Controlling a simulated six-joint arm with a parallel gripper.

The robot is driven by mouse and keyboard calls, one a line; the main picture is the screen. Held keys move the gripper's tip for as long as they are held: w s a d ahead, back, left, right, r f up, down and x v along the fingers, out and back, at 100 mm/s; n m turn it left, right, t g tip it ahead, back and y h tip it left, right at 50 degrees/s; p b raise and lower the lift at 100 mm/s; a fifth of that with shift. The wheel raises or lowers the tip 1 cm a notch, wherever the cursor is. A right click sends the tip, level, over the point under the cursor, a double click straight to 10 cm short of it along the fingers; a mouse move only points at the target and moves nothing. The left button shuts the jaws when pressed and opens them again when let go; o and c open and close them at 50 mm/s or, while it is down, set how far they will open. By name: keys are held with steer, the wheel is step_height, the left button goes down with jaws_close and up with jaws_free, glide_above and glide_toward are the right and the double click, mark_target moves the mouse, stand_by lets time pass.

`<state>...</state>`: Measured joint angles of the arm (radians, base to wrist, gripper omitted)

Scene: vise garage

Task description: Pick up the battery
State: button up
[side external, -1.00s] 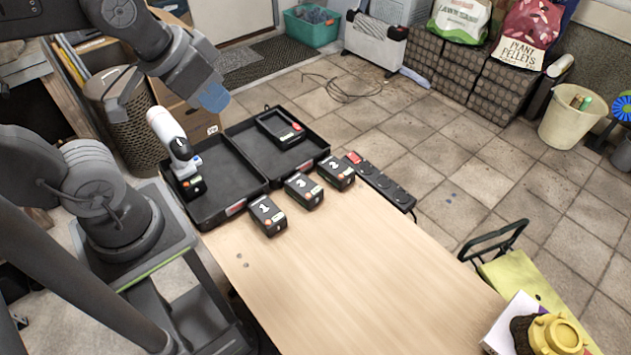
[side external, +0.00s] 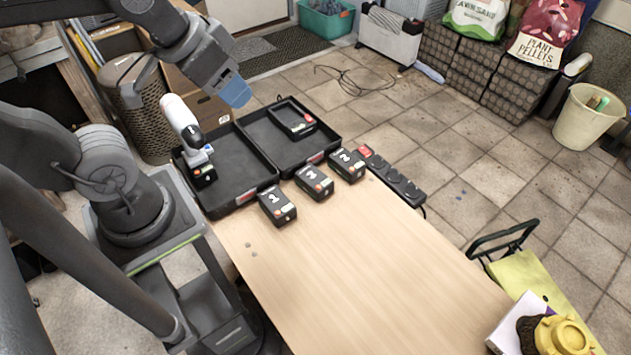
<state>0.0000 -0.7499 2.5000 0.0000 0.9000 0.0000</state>
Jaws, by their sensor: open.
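Three black batteries with white numbers sit on the wooden table beside the open black case: battery 1 (side external: 277,206), battery 3 (side external: 314,182) and battery 2 (side external: 347,164). My gripper (side external: 192,84) is open and empty, high at the upper left. One finger is dark and the other has a blue tip. It appears above the case, to the upper left of the batteries and well apart from them. A white and black drill (side external: 182,125) stands at the left side of the case on a black base.
The open case (side external: 235,198) lies along the table's back edge, with a black unit (side external: 294,120) in its right half. A black power strip (side external: 398,183) is right of battery 2. A yellow object (side external: 562,338) is at lower right.

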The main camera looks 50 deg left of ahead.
steer(key=o, duration=0.8)
steer(key=shift+o, duration=0.2)
steer(key=m+g+y, duration=0.3)
steer(key=m+g, duration=0.2)
steer(key=m, duration=0.6)
glide_above(315, 177)
steer(key=s+d, duration=0.3)
steer(key=d, duration=0.1)
step_height(315, 177, down, 14)
steer(key=w+f+m, duration=0.1)
steer(key=f+m, duration=0.1)
steer(key=f, duration=0.4)
steer(key=w+a+f+m+y, duration=0.1)
steer(key=f+m, duration=0.1)
steer(key=f, duration=0.4)
steer(key=w+a+f+m+g, duration=0.1)
steer(key=f, duration=0.6)
steer(key=shift+f+m+y, duration=0.1)
steer(key=shift+m+y, duration=0.2)
steer(key=shift+m, duration=0.1)
steer(key=shift+x, duration=2.85)
